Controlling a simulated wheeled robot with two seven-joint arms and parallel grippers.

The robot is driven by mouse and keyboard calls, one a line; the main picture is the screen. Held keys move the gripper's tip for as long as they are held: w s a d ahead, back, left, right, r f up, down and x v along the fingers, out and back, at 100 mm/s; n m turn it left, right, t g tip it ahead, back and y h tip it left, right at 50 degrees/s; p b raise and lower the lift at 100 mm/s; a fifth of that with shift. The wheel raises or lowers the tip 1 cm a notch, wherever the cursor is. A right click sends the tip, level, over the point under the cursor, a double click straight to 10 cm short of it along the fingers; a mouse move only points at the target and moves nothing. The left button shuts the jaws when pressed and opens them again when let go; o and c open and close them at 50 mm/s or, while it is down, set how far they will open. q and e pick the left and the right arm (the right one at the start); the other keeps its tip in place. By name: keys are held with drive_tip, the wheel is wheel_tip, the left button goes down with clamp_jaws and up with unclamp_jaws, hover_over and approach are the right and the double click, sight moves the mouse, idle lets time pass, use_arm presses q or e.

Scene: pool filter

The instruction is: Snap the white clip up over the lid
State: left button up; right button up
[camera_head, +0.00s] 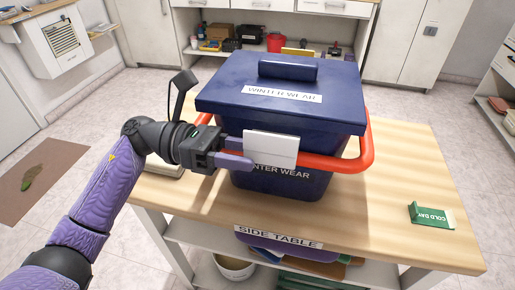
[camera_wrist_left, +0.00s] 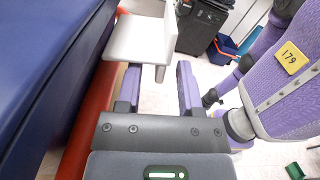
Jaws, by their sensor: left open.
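A dark blue bin (camera_head: 275,185) with a closed-looking blue lid (camera_head: 330,105) stands on the wooden table; both carry "WINTER WEAR" labels. The white clip (camera_head: 271,148) is a bent plate at the bin's front, below the lid's front edge and over the red handle bar. It also shows in the left wrist view (camera_wrist_left: 138,40). My left gripper (camera_head: 245,154) is open at the clip's left end, its purple fingers one above the other. In the left wrist view the gripper (camera_wrist_left: 160,78) has one finger close to the clip's edge; I cannot tell whether they touch.
The red handle (camera_head: 366,150) loops around the bin's sides and front. A green "COLD DAY" card (camera_head: 432,215) stands at the right of the wooden table (camera_head: 395,235). The tabletop to the bin's right is mostly clear.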

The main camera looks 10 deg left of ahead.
use_arm(q)
drive_tip(key=shift+d, duration=1.2)
clamp_jaws()
